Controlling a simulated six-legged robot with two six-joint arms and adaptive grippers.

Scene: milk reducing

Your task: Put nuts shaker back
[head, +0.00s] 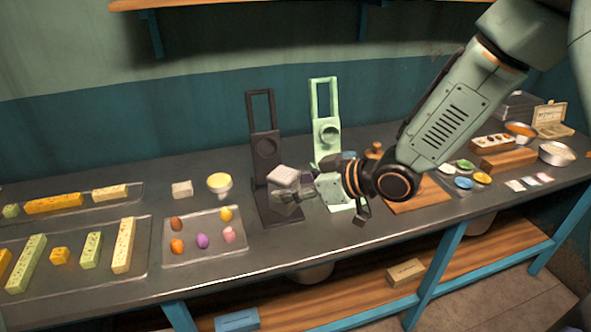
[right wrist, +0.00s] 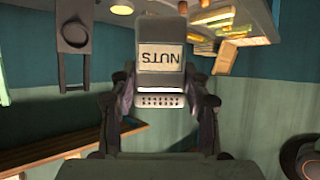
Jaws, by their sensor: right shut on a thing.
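The nuts shaker (head: 284,177) is a small pale container, held above the counter in front of the dark stand (head: 264,147). The shaker is clear of the counter as far as I can tell. My left gripper is not in view.
A light green stand (head: 325,150) is close behind my right gripper. A tray (head: 205,252) of coloured egg-shaped pieces, a yellow bowl (head: 219,184) and a white block (head: 182,189) are to the left. Small bowls (head: 464,183) and a wooden board (head: 420,199) are to the right.

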